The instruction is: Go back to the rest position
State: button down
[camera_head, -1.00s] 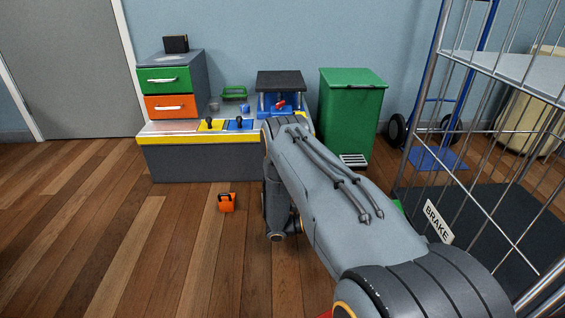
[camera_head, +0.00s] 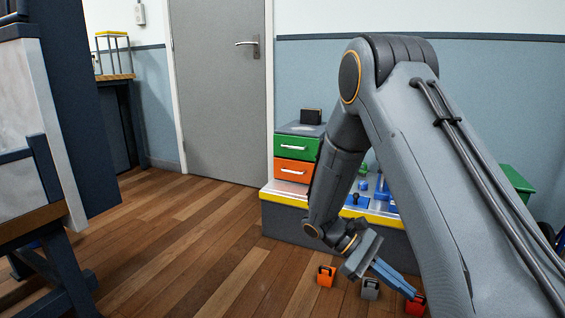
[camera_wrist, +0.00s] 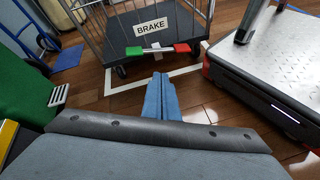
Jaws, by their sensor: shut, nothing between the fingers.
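My gripper (camera_head: 412,293) is at the lower middle of the head view, at the end of my folded arm, and its blue fingers point down to the right. In the wrist view my gripper (camera_wrist: 161,80) shows its two blue fingers pressed together with nothing between them. Beyond them is the floor. In the head view the fingertips overlap a red block (camera_head: 417,306) in the picture; I cannot tell whether they touch it.
An orange block (camera_head: 326,276) and a grey block (camera_head: 370,289) are on the wooden floor. Behind stands a low bench (camera_head: 284,220) with a drawer unit (camera_head: 295,157). The wrist view shows a wire cart (camera_wrist: 160,45) with a BRAKE sign and red-green pedal (camera_wrist: 158,50). Floor at left is clear.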

jog(key=s+a+r+t+y+p, duration=0.2)
jog(key=s+a+r+y, duration=0.2)
jog(key=s+a+r, duration=0.5)
jog(key=s+a+r+t+y+p, duration=0.1)
jog(key=s+a+r+t+y, duration=0.25)
jog(key=s+a, duration=0.55)
jog(key=s+a+r+t+y+p, duration=0.15)
jog(key=s+a+r+y, duration=0.45)
jog(key=a, duration=0.7)
jog(key=d+r+m+h+p, duration=0.1)
jog(key=d+r+m+p, duration=0.1)
jog(key=d+r+p, duration=0.5)
jog(key=d+r+m+h+p, duration=0.1)
jog(key=d+r+m+p, duration=0.2)
jog(key=d+r+p, duration=0.4)
jog(key=d+r+m+h+p, duration=0.1)
jog(key=d+r+p, duration=0.6)
jog(key=r+p, duration=0.8)
jog(key=m+p, duration=0.1)
jog(key=p, duration=0.8)
jog(key=shift+d+r+m, duration=0.15)
jog(key=shift+r+m, duration=0.15)
jog(key=shift+r, duration=0.1)
